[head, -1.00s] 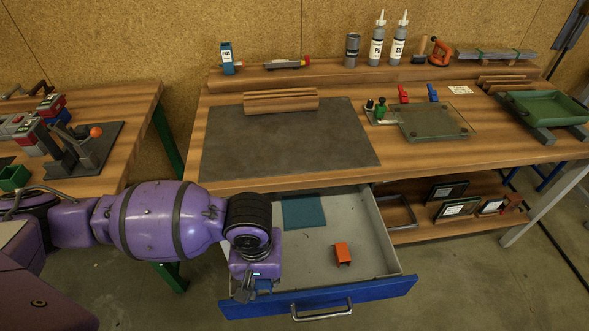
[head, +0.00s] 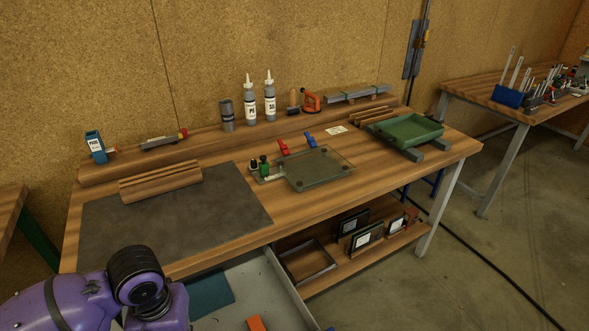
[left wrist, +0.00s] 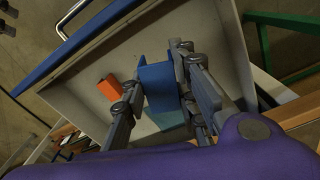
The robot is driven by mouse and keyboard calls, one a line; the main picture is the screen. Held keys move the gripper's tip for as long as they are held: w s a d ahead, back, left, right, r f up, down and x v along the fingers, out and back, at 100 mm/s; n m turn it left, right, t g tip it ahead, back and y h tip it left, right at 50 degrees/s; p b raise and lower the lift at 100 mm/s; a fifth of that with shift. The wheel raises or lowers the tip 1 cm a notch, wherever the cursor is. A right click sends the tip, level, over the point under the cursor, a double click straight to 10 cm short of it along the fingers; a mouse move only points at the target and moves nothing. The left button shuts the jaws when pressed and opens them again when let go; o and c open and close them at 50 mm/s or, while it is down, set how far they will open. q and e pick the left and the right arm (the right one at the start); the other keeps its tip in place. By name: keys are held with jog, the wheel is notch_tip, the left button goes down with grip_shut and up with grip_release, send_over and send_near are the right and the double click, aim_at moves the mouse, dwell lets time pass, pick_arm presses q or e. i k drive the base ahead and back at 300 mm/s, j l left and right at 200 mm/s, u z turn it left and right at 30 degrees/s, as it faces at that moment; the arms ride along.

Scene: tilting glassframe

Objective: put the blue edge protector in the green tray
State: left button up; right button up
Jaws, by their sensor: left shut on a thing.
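The blue edge protector (left wrist: 157,92) is between the fingers of my left gripper (left wrist: 160,72) in the left wrist view. The gripper is shut on it and holds it above the open drawer. In the head view only my purple left arm shows at the lower left; the fingers and the edge protector are out of that frame. The green tray (head: 408,131) stands on the right end of the workbench, resting on dark bars. Its visible inside looks empty. My right gripper is not in view.
The open drawer (head: 277,300) holds an orange piece (head: 256,323) and a teal flat piece (head: 210,294). Bottles (head: 270,98), clamps and a glass plate (head: 318,168) stand left of the tray. A dark mat (head: 175,215) covers the bench's left part.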

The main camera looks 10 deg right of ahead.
aim_at(407, 134)
jog(key=i+l+z, duration=0.1)
jog(key=l, duration=0.35)
jog(key=i+l, duration=0.25)
jog(key=l, duration=0.2)
jog(key=i+l+z, duration=0.15)
jog(key=l, duration=0.3)
jog(key=i+l+z, duration=0.1)
jog(key=l, duration=0.35)
jog(key=i+l, duration=0.3)
jog(key=i+l+z, duration=0.15)
jog(key=l, duration=0.35)
jog(key=i, duration=0.1)
